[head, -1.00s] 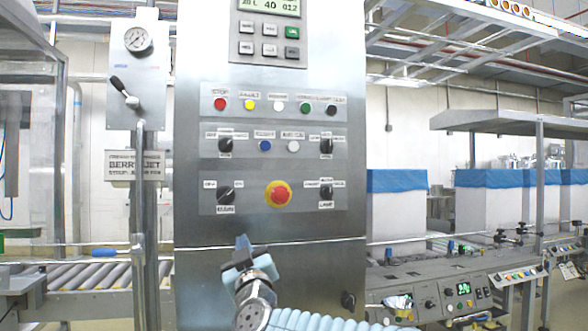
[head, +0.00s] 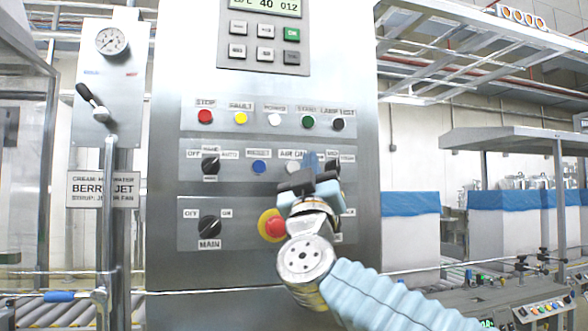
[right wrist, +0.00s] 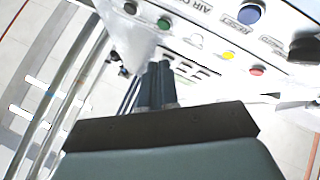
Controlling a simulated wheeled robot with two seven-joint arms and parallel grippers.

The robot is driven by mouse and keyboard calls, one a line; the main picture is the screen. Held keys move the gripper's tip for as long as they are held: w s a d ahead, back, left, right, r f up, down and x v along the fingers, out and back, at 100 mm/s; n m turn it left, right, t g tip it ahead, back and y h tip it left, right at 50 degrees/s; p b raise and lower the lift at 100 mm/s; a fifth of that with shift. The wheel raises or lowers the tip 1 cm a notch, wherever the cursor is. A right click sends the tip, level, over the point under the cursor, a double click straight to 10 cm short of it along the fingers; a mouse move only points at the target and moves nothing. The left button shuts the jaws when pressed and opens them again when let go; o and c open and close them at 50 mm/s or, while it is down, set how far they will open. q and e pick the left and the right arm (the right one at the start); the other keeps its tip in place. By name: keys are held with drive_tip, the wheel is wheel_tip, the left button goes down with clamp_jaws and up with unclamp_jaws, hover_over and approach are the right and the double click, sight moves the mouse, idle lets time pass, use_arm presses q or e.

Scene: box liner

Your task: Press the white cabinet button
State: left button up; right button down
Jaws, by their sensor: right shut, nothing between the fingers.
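The steel cabinet (head: 165,130) stands upright ahead of me. My left gripper is not in view.
A red emergency stop on a yellow ring (head: 271,226) sits below, partly covered by my right gripper. A blue button (head: 259,167) and black knobs (head: 210,163) share the panel. A gauge post with a lever (head: 92,100) stands left; a conveyor console (head: 520,310) is right.

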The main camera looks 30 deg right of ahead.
sight(293, 167)
drive_tip(key=shift+w, duration=0.15)
drive_tip(key=w+d+p, duration=0.2)
drive_tip(key=w, duration=0.6)
drive_tip(key=shift+w+p, duration=0.2)
drive_tip(key=shift+p, duration=0.15)
idle(1.8)
drive_tip(key=shift+w+d+p, duration=0.15)
drive_tip(key=shift+w+p, duration=0.15)
drive_tip(key=shift+w, duration=0.1)
drive_tip(key=shift+w, duration=0.35)
idle(0.5)
idle(0.3)
drive_tip(key=shift+s, duration=0.75)
